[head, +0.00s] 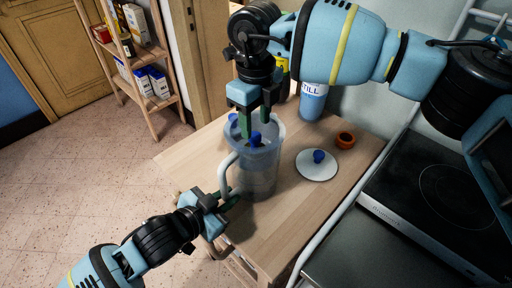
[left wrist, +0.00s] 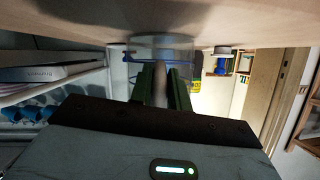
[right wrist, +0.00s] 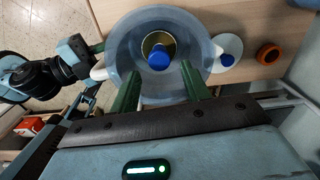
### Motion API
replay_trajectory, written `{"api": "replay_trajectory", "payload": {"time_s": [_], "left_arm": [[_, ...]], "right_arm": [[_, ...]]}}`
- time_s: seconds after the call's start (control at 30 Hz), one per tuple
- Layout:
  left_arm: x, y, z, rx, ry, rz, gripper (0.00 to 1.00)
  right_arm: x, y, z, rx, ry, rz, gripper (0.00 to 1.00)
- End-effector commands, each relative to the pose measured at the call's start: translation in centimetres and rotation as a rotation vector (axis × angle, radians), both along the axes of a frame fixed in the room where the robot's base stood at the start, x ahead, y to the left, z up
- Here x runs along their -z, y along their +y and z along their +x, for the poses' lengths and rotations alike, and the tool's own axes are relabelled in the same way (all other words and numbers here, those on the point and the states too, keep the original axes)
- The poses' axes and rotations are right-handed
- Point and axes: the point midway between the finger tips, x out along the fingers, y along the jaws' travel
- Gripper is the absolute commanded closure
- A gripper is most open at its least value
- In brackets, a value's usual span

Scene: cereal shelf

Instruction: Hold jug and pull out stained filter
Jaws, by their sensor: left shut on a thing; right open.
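A clear bluish jug (head: 262,182) stands upright on the wooden table. My left gripper (head: 226,196) is shut on its pale handle (head: 228,168); the handle also shows between the fingers in the left wrist view (left wrist: 159,82). Inside the jug is the filter, with a blue knob (right wrist: 158,58) and a yellowish rim, seen from above in the right wrist view. The knob also shows in the head view (head: 255,138). My right gripper (head: 257,120) is open and empty at the jug's mouth, its fingers pointing down near the knob. I cannot tell whether they touch it.
A white disc lid with a blue knob (head: 317,167) lies right of the jug, and an orange-brown ring (head: 345,140) lies beyond it. A blue labelled bottle (head: 313,103) stands at the back. The cooktop (head: 440,195) and a rail lie right. A shelf (head: 128,50) stands far left.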

Motion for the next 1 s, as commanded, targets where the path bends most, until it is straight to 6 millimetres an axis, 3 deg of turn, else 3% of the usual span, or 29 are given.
{"api": "replay_trajectory", "payload": {"time_s": [0.2,0.4,0.83,1.0], "left_arm": [[0.0,0.1,0.1,-0.001,-0.003,0.002,1.00],[0.0,0.0,0.1,-0.001,-0.003,0.002,1.00],[0.0,0.0,0.1,-0.001,-0.002,0.002,1.00],[0.0,0.0,0.1,-0.001,-0.002,0.002,1.00]], "right_arm": [[2.8,0.0,0.0,0.000,0.002,0.001,0.53],[4.3,0.0,0.0,-0.001,0.001,0.000,0.53],[4.8,0.0,0.0,-0.001,0.000,0.000,0.53],[4.8,0.0,0.0,-0.001,0.000,0.000,0.76]]}}
